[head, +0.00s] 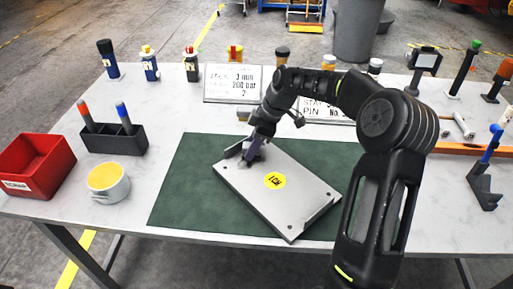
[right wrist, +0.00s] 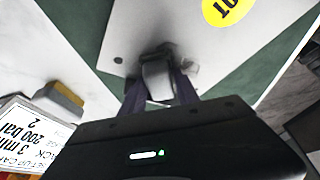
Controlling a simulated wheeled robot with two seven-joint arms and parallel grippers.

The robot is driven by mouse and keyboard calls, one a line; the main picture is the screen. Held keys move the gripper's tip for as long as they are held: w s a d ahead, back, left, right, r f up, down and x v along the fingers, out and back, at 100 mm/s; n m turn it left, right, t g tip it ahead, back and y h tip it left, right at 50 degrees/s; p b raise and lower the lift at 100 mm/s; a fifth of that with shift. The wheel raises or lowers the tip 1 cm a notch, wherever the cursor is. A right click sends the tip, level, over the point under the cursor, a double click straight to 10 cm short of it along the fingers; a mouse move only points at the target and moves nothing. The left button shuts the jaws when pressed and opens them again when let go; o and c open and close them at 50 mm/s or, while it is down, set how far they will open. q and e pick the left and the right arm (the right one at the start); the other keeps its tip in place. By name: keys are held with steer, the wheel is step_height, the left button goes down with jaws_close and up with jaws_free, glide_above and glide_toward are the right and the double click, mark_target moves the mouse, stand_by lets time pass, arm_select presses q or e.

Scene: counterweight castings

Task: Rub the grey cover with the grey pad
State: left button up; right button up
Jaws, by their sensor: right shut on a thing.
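The grey cover (head: 310,205) is a flat plate with corner holes and a round yellow sticker (head: 275,180). It lies at an angle on a green mat (head: 180,200); part of it shows in the right wrist view (right wrist: 190,25). My right gripper (head: 250,150) is over the cover's far left corner. In the right wrist view its fingers are shut on a small grey pad (right wrist: 157,80). The pad is at the cover's surface and looks to touch it, with a dark smudge beside it. My left gripper is not in view.
A red bin (head: 35,165), a mug with yellow contents (head: 108,182) and a black marker holder (head: 115,140) stand at left. Sign cards (head: 232,84) and several bottles line the back. Tools and a blue-handled stand (head: 485,185) are at right.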

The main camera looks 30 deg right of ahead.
mark_target(250, 163)
steer(key=shift+w, duration=0.5)
steer(key=shift+a, duration=0.1)
steer(key=shift+s+a+b, duration=0.1)
steer(key=shift+a+b, duration=0.25)
steer(key=shift+a, duration=0.6)
steer(key=shift+s, duration=0.1)
steer(key=shift+s+d+f+b, duration=0.1)
steer(key=shift+s+d+b, duration=0.1)
steer(key=shift+s+b, duration=0.35)
steer(key=shift+s+d+f+b, duration=0.1)
steer(key=shift+s+d+b, duration=0.1)
steer(key=shift+s, duration=1.15)
